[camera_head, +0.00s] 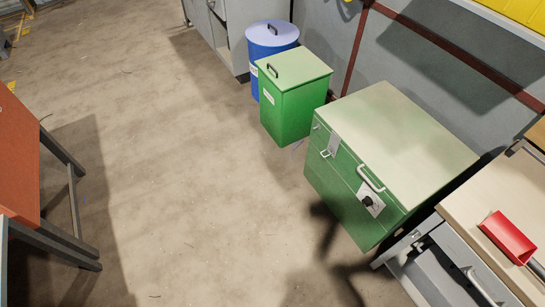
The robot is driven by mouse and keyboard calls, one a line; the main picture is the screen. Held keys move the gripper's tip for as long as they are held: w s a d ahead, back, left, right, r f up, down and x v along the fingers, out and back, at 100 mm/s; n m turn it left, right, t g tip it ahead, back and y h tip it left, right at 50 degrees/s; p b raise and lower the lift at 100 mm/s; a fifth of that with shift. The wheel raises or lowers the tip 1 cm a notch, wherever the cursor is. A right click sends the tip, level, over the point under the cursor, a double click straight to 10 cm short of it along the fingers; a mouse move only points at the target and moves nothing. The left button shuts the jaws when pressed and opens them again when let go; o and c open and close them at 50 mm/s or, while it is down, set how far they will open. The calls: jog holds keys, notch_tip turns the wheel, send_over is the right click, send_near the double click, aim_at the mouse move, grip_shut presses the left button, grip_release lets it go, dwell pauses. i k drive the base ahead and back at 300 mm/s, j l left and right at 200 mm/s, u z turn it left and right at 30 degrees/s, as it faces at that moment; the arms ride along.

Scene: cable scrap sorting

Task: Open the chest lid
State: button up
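A large green chest (344,202) stands against the wall at the right of the middle. Its pale green lid (400,140) lies flat and shut on top. A light bar handle (371,180) is on the front near the top edge, with a dark knob or lock (368,202) on a pale plate below it. A small latch (326,153) and a grey label (334,144) are further left on the front. My gripper is not in view, so its state is hidden.
A green bin (288,110) with a handled lid and a blue drum (258,52) stand beyond the chest. A workbench (478,205) with a red scoop (507,237) is close on the right. An orange table (18,160) is at left. The floor (205,190) between is clear; dark shadows fall before the chest.

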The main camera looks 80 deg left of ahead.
aim_at(410, 154)
jog(key=u, duration=1.7)
jog(key=i+l+u, duration=0.3)
jog(key=i+l, duration=0.15)
jog(key=i+l+u, duration=0.3)
jog(key=l, duration=0.25)
jog(key=i+j, duration=0.05)
